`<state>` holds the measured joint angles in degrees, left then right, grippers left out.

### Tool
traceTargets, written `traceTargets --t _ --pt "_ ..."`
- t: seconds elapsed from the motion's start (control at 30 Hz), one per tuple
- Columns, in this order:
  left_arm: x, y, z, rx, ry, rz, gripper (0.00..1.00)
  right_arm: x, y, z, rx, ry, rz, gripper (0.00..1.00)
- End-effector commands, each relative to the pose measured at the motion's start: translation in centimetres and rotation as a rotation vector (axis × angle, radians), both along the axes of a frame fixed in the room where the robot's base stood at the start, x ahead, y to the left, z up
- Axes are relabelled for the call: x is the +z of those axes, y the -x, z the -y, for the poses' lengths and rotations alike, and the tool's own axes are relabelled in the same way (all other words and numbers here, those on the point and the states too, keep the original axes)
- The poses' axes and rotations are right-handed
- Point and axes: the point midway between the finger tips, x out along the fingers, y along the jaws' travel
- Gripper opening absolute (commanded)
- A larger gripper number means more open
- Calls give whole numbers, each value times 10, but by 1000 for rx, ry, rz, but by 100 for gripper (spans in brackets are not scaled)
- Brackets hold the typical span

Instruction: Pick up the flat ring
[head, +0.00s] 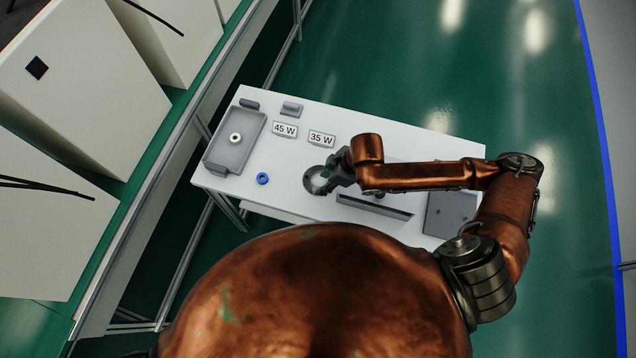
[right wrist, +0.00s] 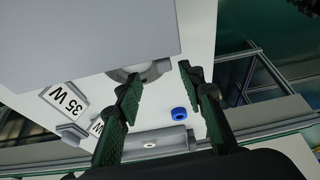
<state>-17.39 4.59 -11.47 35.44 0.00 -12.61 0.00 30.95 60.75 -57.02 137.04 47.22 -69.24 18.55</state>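A dark grey flat ring with a pale centre (head: 312,181) lies on the white table, just left of my right gripper (head: 335,176) in the head view. In the right wrist view, part of a grey round piece (right wrist: 155,70) shows between and beyond the fingers, partly hidden by a pale grey surface. A smaller, thicker blue ring (head: 262,179) lies apart to the left; it also shows in the right wrist view (right wrist: 179,114). My right gripper's green fingers (right wrist: 170,95) are spread with nothing between them. Whether they touch the ring is unclear. My left gripper is out of view.
A grey tray (head: 222,156) holding a small pale ring (head: 235,138) stands at the table's left end. Signs reading 45 W (head: 285,129) and 35 W (head: 321,139) stand behind. A long grey holder (head: 375,207) and a grey plate (head: 449,213) lie right.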

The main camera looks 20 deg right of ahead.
Motion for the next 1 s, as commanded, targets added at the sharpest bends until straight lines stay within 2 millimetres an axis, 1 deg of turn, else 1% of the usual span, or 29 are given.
traceTargets --t 0.13,0.3,0.4,0.63,1.0 --pt "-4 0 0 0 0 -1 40 -13 0 -6 1 -2 -1 36" --pt "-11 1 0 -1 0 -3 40 -38 -2 -15 1 -1 -2 36" --pt "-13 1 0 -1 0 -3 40 -47 -5 -19 2 -1 -1 36" --pt "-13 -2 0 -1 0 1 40 -48 -5 -19 2 0 1 36" --pt "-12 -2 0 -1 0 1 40 -47 -5 -19 2 0 1 11"
